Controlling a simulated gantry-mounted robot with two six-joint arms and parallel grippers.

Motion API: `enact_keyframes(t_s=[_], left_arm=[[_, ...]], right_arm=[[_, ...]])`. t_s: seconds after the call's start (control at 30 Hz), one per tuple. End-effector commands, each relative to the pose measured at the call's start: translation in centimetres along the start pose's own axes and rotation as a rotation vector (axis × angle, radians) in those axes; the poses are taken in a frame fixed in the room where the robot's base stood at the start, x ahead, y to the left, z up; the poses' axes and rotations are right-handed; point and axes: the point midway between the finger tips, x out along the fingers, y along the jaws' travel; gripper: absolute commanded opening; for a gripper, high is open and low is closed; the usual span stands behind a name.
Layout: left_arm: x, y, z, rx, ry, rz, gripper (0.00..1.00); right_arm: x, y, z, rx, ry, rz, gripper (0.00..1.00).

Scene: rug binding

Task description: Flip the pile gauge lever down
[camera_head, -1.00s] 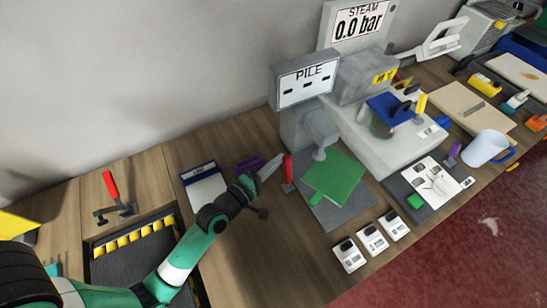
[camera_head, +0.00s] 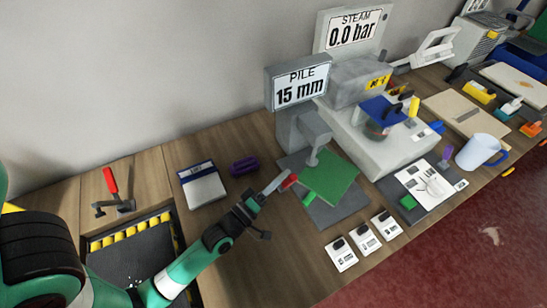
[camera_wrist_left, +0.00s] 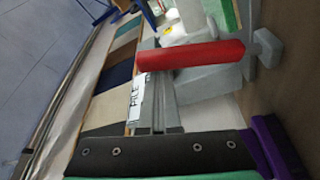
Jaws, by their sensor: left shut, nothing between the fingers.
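The pile gauge is a grey stand with a PILE display (camera_head: 299,85) that reads 15 mm. A green sample (camera_head: 331,178) lies on its base plate. The red lever (camera_head: 289,182) at the gauge's left side lies low. It also shows in the left wrist view (camera_wrist_left: 190,54), where the red handle crosses the view just beyond the fingers. My left gripper (camera_head: 276,182) is shut and empty, its tips close to the lever's red handle. I cannot tell whether they touch. My right gripper is not in view.
A purple object (camera_head: 243,166) and a white-and-blue pad (camera_head: 202,184) lie left of the gauge. Several white tags, one here (camera_head: 341,254), lie in front of it. A steam unit (camera_head: 372,140) stands to its right.

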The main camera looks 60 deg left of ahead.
Motion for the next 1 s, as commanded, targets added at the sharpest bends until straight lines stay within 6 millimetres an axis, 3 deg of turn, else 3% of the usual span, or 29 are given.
enact_keyframes(t_s=[0.47, 1.0], left_arm=[[-0.6, -0.3, 0.2, 0.000, -0.006, -0.005, 0.00], [-10.5, -0.6, 0.1, 0.002, -0.001, -0.003, 0.00]], right_arm=[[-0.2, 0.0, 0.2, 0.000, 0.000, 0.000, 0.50], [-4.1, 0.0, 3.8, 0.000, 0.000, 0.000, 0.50]])
